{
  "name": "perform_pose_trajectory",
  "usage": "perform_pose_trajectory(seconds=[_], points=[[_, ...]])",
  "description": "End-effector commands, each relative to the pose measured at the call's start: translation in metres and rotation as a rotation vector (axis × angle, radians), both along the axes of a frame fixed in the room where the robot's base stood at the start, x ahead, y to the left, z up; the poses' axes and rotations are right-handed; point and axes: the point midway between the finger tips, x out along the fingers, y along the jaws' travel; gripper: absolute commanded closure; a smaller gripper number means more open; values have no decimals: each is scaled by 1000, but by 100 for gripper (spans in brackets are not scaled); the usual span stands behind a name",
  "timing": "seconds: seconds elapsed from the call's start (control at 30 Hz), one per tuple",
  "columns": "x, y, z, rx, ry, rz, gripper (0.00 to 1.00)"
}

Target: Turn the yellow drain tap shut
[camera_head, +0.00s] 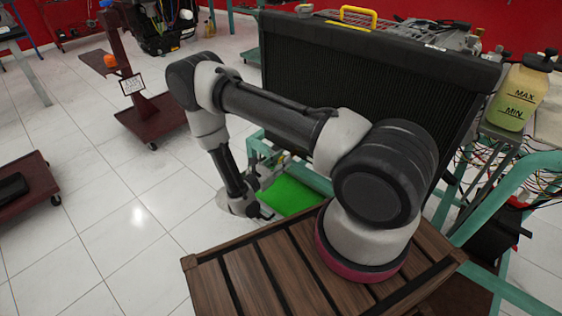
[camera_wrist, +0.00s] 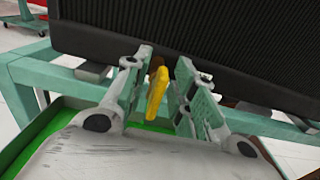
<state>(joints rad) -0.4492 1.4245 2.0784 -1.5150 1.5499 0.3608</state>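The yellow drain tap (camera_wrist: 157,92) shows in the wrist view as a narrow upright handle below the bottom edge of the black radiator. A brown part shows beside its upper end. My gripper (camera_wrist: 164,66) is open, with one finger on each side of the tap. A gap shows between the handle and each finger, wider on the left, so neither finger appears to press on it. In the head view my gripper (camera_head: 272,163) is low beside the radiator's left end, and I cannot make out the tap there.
The black radiator (camera_head: 350,75) stands on a teal frame (camera_head: 317,180). A green tray (camera_head: 290,197) lies below my gripper. A coolant bottle (camera_head: 520,92) is at the radiator's right. The teal frame bar (camera_wrist: 65,80) runs close behind my fingers. Open tiled floor lies left.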

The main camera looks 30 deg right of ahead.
Motion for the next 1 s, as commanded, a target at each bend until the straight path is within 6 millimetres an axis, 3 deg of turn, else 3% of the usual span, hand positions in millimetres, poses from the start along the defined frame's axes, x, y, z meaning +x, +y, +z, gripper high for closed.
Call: perform_pose_trajectory(seconds=[0.03,0.1,0.57,1.0], points=[[0,0,0,0,0,0,88],[0,0,0,0,0,0,100],[-1,0,0,21,-50,0,100],[-5,-2,-1,149,-362,0,100]])
